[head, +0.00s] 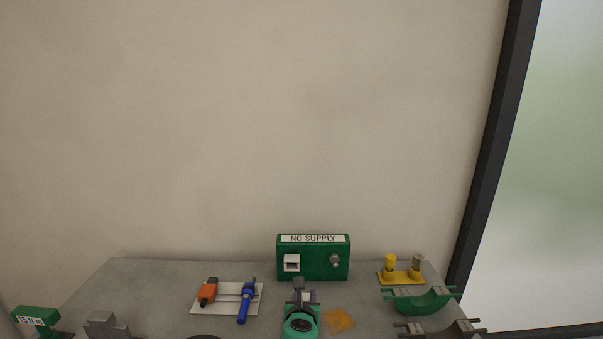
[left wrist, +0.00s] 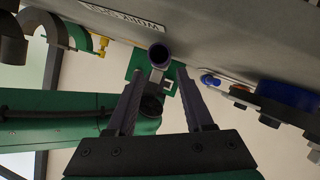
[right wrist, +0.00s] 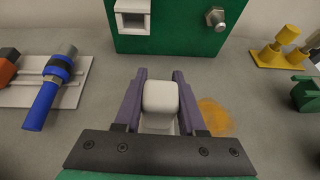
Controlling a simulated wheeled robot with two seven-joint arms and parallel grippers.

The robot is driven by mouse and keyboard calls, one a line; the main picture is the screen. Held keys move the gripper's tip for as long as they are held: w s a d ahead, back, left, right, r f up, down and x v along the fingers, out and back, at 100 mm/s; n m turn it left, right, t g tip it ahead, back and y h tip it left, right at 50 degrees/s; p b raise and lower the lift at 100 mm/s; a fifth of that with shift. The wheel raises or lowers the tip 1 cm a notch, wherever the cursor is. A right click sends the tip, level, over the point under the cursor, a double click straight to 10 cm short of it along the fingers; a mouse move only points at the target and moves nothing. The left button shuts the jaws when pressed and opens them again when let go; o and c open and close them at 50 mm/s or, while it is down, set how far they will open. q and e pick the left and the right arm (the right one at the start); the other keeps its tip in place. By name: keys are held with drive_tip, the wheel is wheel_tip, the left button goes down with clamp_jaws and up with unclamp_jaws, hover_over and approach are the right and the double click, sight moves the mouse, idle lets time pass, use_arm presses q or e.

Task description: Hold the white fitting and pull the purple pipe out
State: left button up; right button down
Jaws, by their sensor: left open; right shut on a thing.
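The white fitting (right wrist: 160,98) is between the fingers of my right gripper (right wrist: 160,80), which is shut on it; fingers touch both sides. In the head view my right gripper (head: 300,291) is low in the middle, in front of the green box, and hides the fitting. The purple pipe (left wrist: 158,53) shows its round open end in the left wrist view. My left gripper (left wrist: 160,73) is open there, with the pipe end near and between its fingertips; I cannot tell whether they touch. The left gripper is outside the head view.
A green box (head: 314,264) marked NO SUPPLY stands at the back. A blue tool (head: 245,300) and an orange tool (head: 208,291) lie on a pale plate at left. A yellow stand (head: 401,277) and a green cradle (head: 420,302) are at right. An orange-brown patch (head: 338,320) marks the tabletop.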

use_arm(q)
drive_tip(key=x, duration=0.6)
drive_tip(key=shift+w+d+f, duration=0.1)
drive_tip(key=shift+w+f, duration=0.1)
drive_tip(key=shift+w, duration=0.1)
clamp_jaws()
idle(1.0)
